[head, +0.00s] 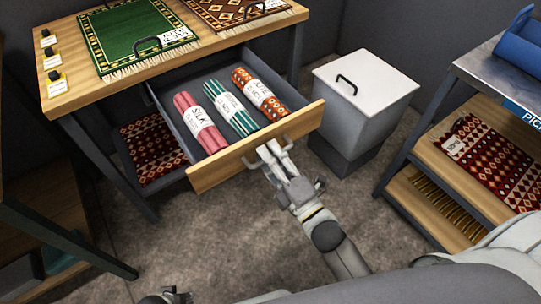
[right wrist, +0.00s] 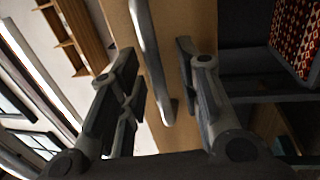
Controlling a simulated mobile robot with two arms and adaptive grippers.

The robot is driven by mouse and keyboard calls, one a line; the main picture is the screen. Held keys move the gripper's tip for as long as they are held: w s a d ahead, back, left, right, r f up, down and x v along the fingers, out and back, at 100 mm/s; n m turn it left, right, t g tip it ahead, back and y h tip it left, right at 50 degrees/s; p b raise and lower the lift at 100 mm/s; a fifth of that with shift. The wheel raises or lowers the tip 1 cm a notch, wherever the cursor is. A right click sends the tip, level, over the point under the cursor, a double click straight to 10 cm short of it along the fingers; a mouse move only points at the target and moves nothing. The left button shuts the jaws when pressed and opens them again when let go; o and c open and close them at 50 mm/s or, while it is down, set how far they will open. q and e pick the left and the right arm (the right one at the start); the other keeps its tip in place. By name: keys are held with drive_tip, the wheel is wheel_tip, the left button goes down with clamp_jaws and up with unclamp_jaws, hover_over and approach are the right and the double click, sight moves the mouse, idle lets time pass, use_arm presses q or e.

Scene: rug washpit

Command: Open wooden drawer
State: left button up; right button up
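The wooden drawer (head: 222,168) stands pulled out from under the wooden-topped table, its wooden front facing my right arm. Inside lie a pink, a green striped and an orange patterned rolled textile with white labels. My right gripper (head: 270,151) is at the middle of the drawer front. In the right wrist view, the grey metal bar handle (right wrist: 150,62) runs between the two spread fingers of that gripper (right wrist: 157,55), with visible gaps beside it. My left gripper (head: 166,297) shows only partly at the bottom edge; its fingers cannot be made out.
A lidded grey bin (head: 362,95) stands close to the right of the drawer. A shelf unit (head: 425,203) with rugs is at the right. Carpet (head: 200,235) in front of the drawer is clear.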

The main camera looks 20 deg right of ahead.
drive_tip(key=v, duration=1.2)
idle(0.5)
